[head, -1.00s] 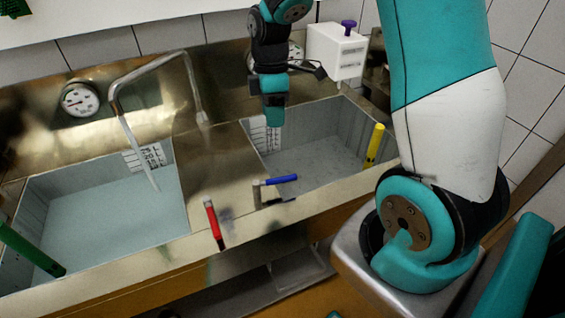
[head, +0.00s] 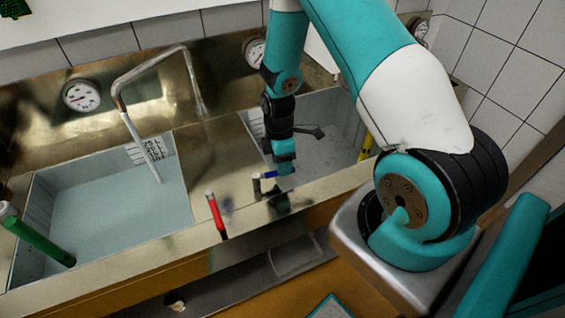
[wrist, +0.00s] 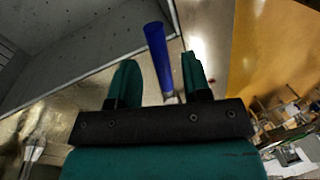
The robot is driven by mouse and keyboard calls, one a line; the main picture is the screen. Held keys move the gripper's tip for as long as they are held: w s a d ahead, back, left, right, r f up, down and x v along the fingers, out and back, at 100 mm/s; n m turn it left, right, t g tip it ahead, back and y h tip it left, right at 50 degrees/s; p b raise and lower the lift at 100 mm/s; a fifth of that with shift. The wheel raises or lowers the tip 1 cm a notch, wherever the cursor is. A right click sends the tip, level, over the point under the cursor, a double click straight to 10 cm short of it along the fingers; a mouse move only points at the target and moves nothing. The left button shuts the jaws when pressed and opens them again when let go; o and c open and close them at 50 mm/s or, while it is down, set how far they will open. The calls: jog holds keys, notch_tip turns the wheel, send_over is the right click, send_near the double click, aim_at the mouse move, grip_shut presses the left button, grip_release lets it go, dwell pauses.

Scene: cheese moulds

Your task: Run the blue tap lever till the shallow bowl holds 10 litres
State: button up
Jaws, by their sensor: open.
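The blue tap lever (wrist: 158,58) stands between my gripper's two teal fingers in the wrist view, with a visible gap on each side. In the head view my gripper (head: 284,168) is over the blue lever (head: 268,175) and partly hides it. My gripper is open. The left basin (head: 98,245) holds pale liquid, with a bent metal spout (head: 122,104) over it and a marked scale (head: 150,151) on its back wall. The right basin (head: 330,152) is partly hidden by my arm. I cannot tell which basin is the shallow bowl.
A red lever (head: 216,216) stands on the front rim, left of the blue one. A green lever (head: 40,243) is at the left basin and a yellow lever (head: 366,146) at the right basin. Round gauges (head: 81,96) line the back panel.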

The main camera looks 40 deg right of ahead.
jog(key=shift+s+f, duration=0.15)
jog(key=shift+f, duration=0.5)
grip_shut()
